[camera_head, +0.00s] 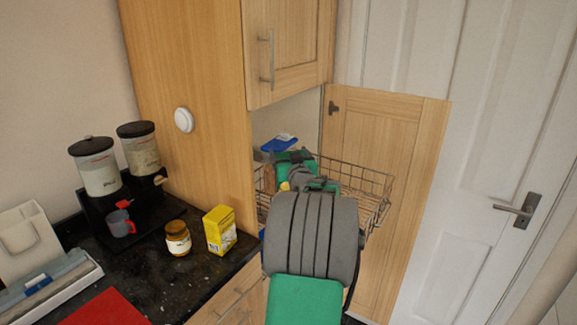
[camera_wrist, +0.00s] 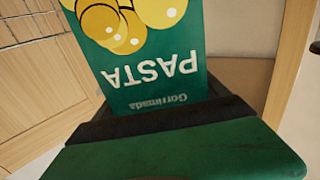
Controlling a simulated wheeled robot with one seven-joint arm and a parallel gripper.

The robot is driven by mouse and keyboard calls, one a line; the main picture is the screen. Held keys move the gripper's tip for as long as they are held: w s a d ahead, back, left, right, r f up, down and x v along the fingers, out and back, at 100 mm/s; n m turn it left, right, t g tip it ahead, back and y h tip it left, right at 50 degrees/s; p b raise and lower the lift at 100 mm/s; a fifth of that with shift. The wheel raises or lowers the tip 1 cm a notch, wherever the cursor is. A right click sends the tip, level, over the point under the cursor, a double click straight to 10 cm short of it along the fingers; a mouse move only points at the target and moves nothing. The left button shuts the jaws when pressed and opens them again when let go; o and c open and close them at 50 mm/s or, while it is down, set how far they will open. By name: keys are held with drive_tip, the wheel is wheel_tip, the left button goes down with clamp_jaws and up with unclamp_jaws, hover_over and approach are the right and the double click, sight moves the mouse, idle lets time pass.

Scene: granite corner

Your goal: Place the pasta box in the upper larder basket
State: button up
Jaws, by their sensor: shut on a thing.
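The green pasta box (camera_wrist: 150,65) fills the upper middle of the wrist view, its lettering upside down and yellow pasta pictured on it. My gripper (camera_wrist: 155,118) is shut on the box. In the head view my arm hides most of the gripper and the box. The wire larder basket (camera_head: 372,193) is pulled out of the tall wooden cabinet, and my gripper is over or at it. I cannot tell whether the box touches the basket. Wires also show at the upper left of the wrist view.
A blue-topped item (camera_head: 279,144) sits at the basket's back left. The open cabinet door (camera_head: 385,150) stands right behind the basket. A yellow box (camera_head: 220,230), a jar (camera_head: 178,238) and two dispensers (camera_head: 97,166) stand on the dark counter at left.

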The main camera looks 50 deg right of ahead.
sight(279, 186)
drive_tip(key=shift+w+d+f+p, duration=0.1)
drive_tip(key=shift+f+p, duration=0.2)
drive_tip(key=shift+f, duration=0.95)
drive_tip(key=shift+w+f+p, duration=0.1)
drive_tip(key=shift+f+p, duration=0.15)
drive_tip(key=shift+f, duration=1)
drive_tip(key=o, duration=2)
drive_tip(key=shift+s, duration=0.1)
drive_tip(key=shift+c, duration=0.2)
